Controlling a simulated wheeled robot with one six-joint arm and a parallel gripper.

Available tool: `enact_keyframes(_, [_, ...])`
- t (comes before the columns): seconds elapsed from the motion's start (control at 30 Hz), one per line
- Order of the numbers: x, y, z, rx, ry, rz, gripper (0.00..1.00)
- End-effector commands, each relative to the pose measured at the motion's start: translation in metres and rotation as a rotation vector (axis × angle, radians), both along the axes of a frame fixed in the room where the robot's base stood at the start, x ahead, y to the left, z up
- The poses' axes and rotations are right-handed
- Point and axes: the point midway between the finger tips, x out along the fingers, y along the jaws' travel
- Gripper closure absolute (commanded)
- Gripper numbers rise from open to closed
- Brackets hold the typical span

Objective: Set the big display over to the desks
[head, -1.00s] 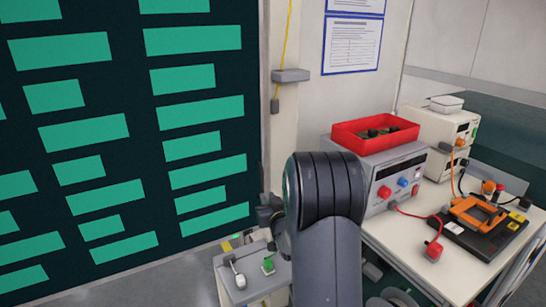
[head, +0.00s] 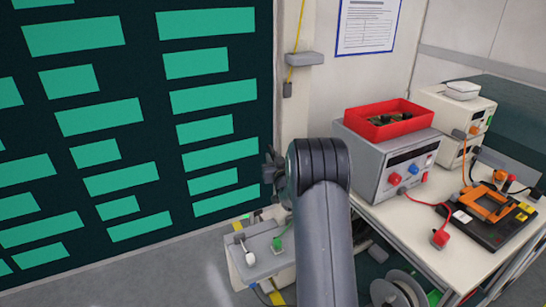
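The big display (head: 105,115) is a tall dark panel with rows of green bars. It fills the left half of the head view, and its top and left side run out of the picture. My gripper (head: 270,172) shows as a small dark shape at the display's right edge, left of my arm's dark rounded joint. The joint partly hides it, so I cannot see whether its fingers are apart or whether it touches the display. No desks can be made out for certain.
A white workbench (head: 478,240) stands at the right with a power supply (head: 365,165), a red bin (head: 388,112) and an orange-framed device (head: 490,208). Grey floor (head: 150,275) is clear at lower left.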

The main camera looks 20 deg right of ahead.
Motion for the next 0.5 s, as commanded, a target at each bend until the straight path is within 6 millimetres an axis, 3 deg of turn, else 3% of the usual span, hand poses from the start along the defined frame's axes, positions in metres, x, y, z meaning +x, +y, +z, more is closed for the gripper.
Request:
enact_keyframes(0.37, [0.0048,-0.0008,0.0,0.0,0.0,0.0,0.83])
enact_keyframes(0.5, [0.0047,-0.0008,0.0,0.0,0.0,0.0,0.94])
